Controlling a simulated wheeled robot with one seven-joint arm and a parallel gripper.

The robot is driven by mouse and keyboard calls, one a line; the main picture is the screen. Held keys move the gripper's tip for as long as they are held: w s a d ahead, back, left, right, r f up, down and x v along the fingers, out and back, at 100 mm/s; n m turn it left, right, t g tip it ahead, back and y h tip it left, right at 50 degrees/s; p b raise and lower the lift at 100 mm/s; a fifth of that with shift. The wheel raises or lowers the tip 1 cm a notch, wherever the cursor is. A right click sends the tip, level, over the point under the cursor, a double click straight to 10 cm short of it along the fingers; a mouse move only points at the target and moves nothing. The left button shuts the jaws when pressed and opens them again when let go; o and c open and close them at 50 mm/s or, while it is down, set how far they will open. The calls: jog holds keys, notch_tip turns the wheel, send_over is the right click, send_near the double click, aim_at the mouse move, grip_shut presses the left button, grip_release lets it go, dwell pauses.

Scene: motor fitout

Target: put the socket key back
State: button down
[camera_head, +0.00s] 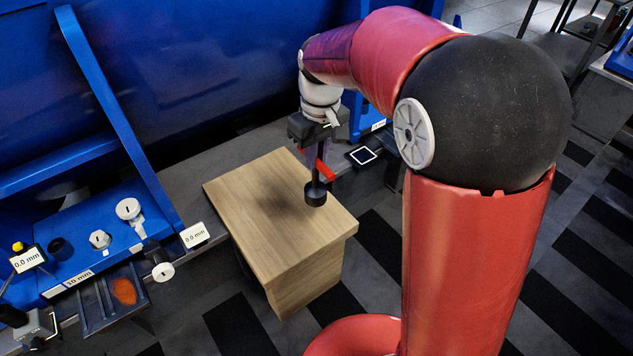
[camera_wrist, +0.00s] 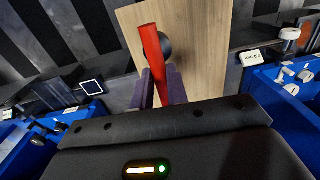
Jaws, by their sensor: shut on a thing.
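My gripper (camera_head: 318,152) is shut on the socket key, which has a red bar (camera_head: 324,171) and a round black socket end (camera_head: 316,193). The key hangs socket down over the top of a wooden cabinet (camera_head: 250,205); I cannot tell whether it touches the top. In the wrist view the red bar (camera_wrist: 151,45) lies between the purple fingers of my gripper (camera_wrist: 160,82). The black socket (camera_wrist: 166,46) shows partly behind the bar, with the cabinet top (camera_wrist: 205,40) beyond it.
A blue bench (camera_head: 95,225) with white-capped parts (camera_head: 128,209) and a "0.0 mm" display (camera_head: 195,235) stands at left. A dark tray (camera_head: 95,312) with an orange thing (camera_head: 124,290) sits below it. A black-framed panel (camera_head: 362,155) is right of the cabinet. The visible cabinet top is otherwise clear.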

aim_at(316, 189)
jog(key=shift+f+b, duration=0.4)
jog(key=shift+f, duration=3.45)
jog(key=c, duration=1.8)
grip_release()
jog(key=shift+f, duration=0.1)
jog(key=o, duration=0.4)
